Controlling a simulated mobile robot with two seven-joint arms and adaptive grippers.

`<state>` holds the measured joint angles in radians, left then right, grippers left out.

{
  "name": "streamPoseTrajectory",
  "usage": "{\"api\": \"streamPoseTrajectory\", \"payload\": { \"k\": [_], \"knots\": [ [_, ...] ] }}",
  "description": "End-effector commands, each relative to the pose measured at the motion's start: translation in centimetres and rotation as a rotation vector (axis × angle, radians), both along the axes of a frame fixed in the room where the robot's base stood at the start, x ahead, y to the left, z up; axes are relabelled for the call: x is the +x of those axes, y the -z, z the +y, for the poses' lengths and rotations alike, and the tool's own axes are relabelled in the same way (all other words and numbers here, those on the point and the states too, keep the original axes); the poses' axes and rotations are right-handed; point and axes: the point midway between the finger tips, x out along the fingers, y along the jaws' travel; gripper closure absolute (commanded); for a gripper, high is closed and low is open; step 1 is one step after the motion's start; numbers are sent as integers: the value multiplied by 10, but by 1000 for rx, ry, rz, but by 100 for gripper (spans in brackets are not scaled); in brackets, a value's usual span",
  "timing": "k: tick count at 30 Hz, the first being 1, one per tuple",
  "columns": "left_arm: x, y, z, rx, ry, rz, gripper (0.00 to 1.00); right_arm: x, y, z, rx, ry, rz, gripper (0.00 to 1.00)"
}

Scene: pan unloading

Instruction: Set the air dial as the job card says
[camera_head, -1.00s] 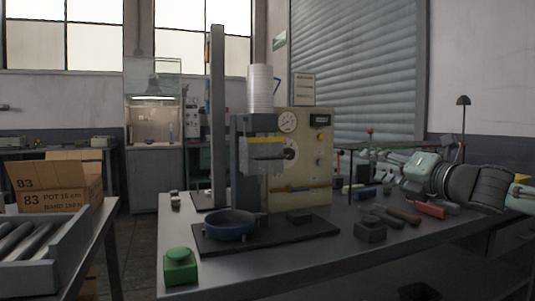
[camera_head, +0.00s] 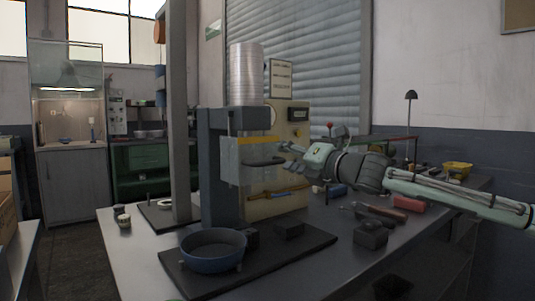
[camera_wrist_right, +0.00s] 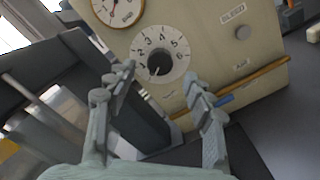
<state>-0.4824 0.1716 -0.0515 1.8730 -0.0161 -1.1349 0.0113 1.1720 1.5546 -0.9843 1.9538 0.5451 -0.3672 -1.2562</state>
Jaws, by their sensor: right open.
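The air dial (camera_wrist_right: 159,65) is a white numbered disc with a dark knob on the cream press panel (camera_wrist_right: 215,55). A light mark on the knob seems to point down and left, but the exact setting is too small to read. My right gripper (camera_wrist_right: 160,76) is open and empty, its fingers either side of the dial in the wrist view and apart from the knob as far as I can tell. In the head view, my right gripper (camera_head: 287,149) is beside the panel and the dial is hidden. A framed card (camera_head: 281,79) stands above the panel, its text unreadable. My left gripper is out of view.
A pressure gauge (camera_wrist_right: 120,9) sits above the dial, with an orange bar (camera_wrist_right: 250,78) below. The grey press (camera_head: 222,165) stands left of the panel, with a blue pan (camera_head: 212,262) below it. A dark block (camera_head: 370,235) and a red block (camera_head: 407,203) lie on the bench.

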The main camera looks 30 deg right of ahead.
Motion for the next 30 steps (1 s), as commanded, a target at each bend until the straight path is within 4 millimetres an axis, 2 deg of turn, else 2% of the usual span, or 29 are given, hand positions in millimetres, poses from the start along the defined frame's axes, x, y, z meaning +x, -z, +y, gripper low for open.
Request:
{"api": "streamPoseTrajectory", "payload": {
  "k": [3,9,20,30],
  "knots": [
    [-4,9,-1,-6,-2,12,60,21,-2,3,3,-2,-1,47],
    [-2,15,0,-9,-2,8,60,45,-1,4,1,-1,-1,47],
    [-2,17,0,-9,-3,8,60,50,0,4,-1,0,1,47],
    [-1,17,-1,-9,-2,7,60,50,0,4,-1,1,1,90]
  ]
}}
